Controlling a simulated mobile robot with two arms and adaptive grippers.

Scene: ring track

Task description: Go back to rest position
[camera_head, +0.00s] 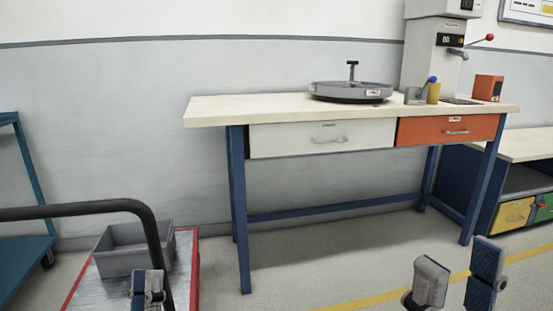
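My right gripper (458,268) is at the bottom right, in front of the workbench. Its two fingers are spread apart with nothing between them. My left gripper (147,288) is at the bottom left, in front of the cart; only a small part of it shows at the picture edge, so its opening cannot be judged. The workbench (230,108) has a pale top and blue legs. A round grey device (345,90) with a black upright handle sits on it. Both grippers are apart from the bench.
A red-edged cart (190,275) with a black handle (100,208) carries a grey bin (122,258). A blue rack (30,175) stands at left. A drill-press-like machine (428,55) stands on the bench's right end. A second bench (530,146) is at right. The floor before the bench is clear.

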